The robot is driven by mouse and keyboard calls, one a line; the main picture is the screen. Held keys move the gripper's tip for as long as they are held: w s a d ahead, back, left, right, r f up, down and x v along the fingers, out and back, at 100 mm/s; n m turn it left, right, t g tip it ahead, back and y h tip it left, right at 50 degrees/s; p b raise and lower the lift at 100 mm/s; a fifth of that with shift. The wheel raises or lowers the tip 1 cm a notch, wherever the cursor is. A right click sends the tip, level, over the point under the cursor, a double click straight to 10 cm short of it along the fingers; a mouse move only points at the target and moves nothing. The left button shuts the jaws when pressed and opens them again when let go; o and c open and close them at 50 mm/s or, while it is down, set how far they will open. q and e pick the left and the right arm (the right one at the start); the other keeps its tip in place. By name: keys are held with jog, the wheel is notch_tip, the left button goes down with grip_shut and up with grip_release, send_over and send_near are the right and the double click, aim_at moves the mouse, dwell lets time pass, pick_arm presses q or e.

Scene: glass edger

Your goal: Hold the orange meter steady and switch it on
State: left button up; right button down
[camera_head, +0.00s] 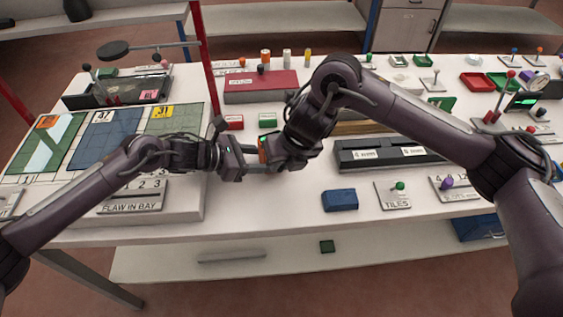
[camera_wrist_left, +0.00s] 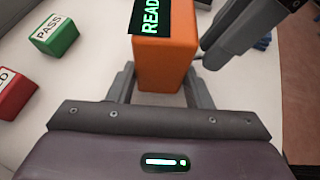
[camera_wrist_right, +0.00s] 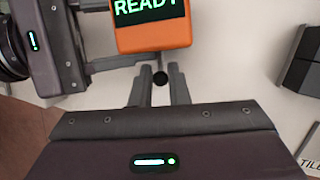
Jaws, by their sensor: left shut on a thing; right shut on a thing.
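The orange meter (camera_wrist_left: 166,62) has a black screen with bright green letters that read READY, partly cut off in both wrist views. The meter also shows in the right wrist view (camera_wrist_right: 153,38). In the head view the arms mostly hide it. My left gripper (camera_wrist_left: 160,84) is shut on the meter's body, with a finger on each side. My right gripper (camera_wrist_right: 160,80) is beside the meter and shut on a small dark round knob (camera_wrist_right: 160,78) just below the orange body. The meter appears held above the table.
A green PASS block (camera_wrist_left: 55,36) and a red block (camera_wrist_left: 13,92) lie near the meter. A blue block (camera_head: 340,200) and the TILES switch plate (camera_head: 392,196) are at the front right. A black rack (camera_head: 385,166) stands behind them. The table's front edge is close.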

pick_arm(q)
jog(key=shift+s+d, duration=0.15)
pick_arm(e)
jog(key=shift+w+d, duration=0.1)
jog(key=c, duration=1.4)
grip_release()
jog(key=shift+d+r, duration=0.15)
jog(key=shift+r, duration=0.45)
jog(key=v, duration=1.1)
jog(key=shift+f, duration=0.1)
pick_arm(q)
jog(key=o, duration=0.8)
jog(key=shift+o, duration=0.2)
jog(key=shift+a, duration=0.2)
